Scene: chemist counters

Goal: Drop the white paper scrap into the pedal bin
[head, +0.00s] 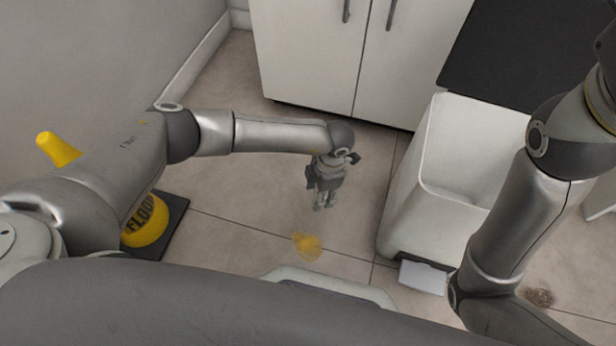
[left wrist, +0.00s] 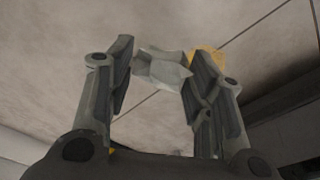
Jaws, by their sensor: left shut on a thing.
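The white paper scrap (left wrist: 160,68) shows in the left wrist view between the two fingers of my left gripper (left wrist: 155,75), which is shut on it. In the head view my left gripper (head: 325,205) hangs over the floor, left of the bin, pointing down; I cannot make out the scrap there. The white pedal bin (head: 412,190) stands right of centre with its black lid (head: 500,50) raised and its inside showing. Its pedal (head: 422,278) is at the lower front. My right arm crosses in front of the bin's right side; its gripper is out of view.
A crumpled yellow-orange thing (head: 307,246) lies on the floor near my left gripper. A yellow floor sign (head: 147,228) on a dark base is at the left. White cabinets (head: 310,60) stand behind. A brown patch (head: 540,297) marks the floor at lower right.

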